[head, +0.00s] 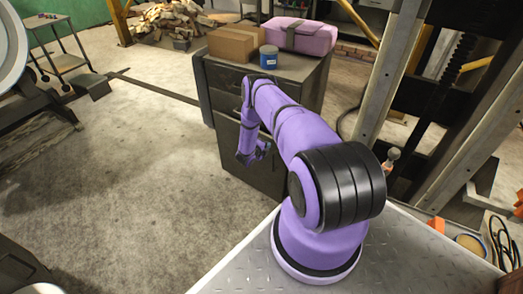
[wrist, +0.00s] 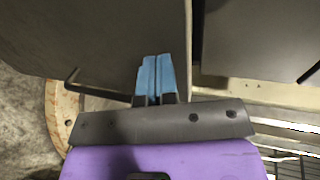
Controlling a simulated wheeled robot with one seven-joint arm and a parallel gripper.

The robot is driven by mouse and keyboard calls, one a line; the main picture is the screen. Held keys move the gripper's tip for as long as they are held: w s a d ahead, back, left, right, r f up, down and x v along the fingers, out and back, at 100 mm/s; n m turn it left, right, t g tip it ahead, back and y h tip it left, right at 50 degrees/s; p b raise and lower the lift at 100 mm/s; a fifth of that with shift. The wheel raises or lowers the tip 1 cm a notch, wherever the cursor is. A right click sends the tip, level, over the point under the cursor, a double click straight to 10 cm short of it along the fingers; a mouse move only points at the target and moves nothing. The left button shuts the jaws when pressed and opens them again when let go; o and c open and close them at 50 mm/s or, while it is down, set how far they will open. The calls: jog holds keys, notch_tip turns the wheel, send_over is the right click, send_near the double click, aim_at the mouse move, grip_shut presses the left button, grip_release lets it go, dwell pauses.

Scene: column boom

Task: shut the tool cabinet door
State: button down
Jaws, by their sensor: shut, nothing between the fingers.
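The dark grey tool cabinet (head: 222,75) stands beyond my arm in the head view. Its lower front (head: 240,150) is partly hidden by my arm, and I cannot tell there how far the door stands open. My gripper (head: 258,152) hangs low in front of it, small and dark. In the wrist view my gripper (wrist: 157,62) has its blue fingers shut together with nothing between them. The fingertips overlap a grey panel (wrist: 90,35), probably the door; contact is unclear. A dark bent bar (wrist: 95,91), like a handle, shows left of the fingers.
A cardboard box (head: 232,43), a blue can (head: 268,57) and a pink case (head: 299,36) sit on the cabinet top. A metal post (head: 392,75) stands to the right. Concrete floor (head: 130,170) is open on the left. A second dark panel (wrist: 260,40) lies across a gap in the wrist view.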

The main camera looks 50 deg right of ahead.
jog(key=shift+d, duration=0.65)
